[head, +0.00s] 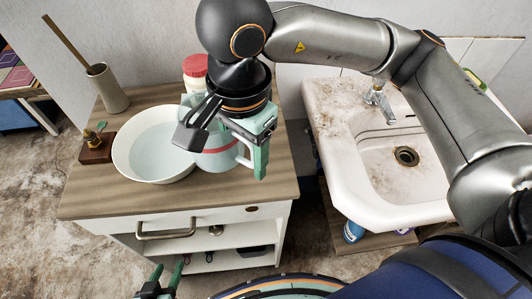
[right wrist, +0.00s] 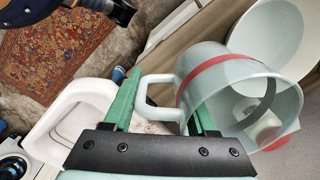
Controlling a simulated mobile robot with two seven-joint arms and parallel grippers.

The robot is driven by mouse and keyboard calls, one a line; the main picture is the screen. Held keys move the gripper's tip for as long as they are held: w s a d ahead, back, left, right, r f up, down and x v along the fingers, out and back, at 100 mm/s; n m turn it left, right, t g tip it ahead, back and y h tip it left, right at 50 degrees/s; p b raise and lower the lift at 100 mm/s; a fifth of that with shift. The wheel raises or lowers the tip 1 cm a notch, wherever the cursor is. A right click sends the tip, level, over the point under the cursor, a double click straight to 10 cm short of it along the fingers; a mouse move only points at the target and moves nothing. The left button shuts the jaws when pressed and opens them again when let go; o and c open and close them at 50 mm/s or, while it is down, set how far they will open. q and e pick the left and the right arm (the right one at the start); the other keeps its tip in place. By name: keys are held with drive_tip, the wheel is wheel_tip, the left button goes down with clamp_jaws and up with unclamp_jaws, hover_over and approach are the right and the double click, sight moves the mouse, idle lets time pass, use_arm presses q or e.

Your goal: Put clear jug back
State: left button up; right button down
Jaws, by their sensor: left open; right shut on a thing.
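The clear jug (head: 217,160), pale and see-through with a red band, is by the right side of the white bowl (head: 122,151) over the wooden counter top. My right gripper (head: 250,150) covers much of it from above. In the right wrist view the jug (right wrist: 225,75) shows its handle (right wrist: 150,96) between the green fingers of my right gripper (right wrist: 164,100), which is shut on the handle. I cannot tell whether the jug's base touches the counter. My left gripper (head: 164,283) is open and empty at the bottom edge of the head view, in front of the cabinet.
A red-lidded jar (head: 194,68) stands behind the jug. A brush holder (head: 108,90) and a small wooden block (head: 96,150) are at the counter's left. A stained sink (head: 335,130) stands to the right. The counter's front strip (head: 180,200) is clear.

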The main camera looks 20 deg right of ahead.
drive_tip(key=w+d+f, duration=0.1)
drive_tip(key=f, duration=0.1)
drive_tip(key=w+d+f, duration=0.1)
drive_tip(key=d+f, duration=0.1)
drive_tip(key=w+d+f, duration=0.2)
drive_tip(key=shift+w+d+f, duration=0.1)
drive_tip(key=shift+d+f, duration=0.1)
drive_tip(key=f, duration=0.3)
drive_tip(key=shift+w+d+f, duration=0.2)
drive_tip(key=shift+d+f, duration=0.05)
drive_tip(key=shift+f, duration=0.1)
drive_tip(key=shift+f, duration=0.2)
drive_tip(key=shift+c, duration=1)
unclamp_jaws()
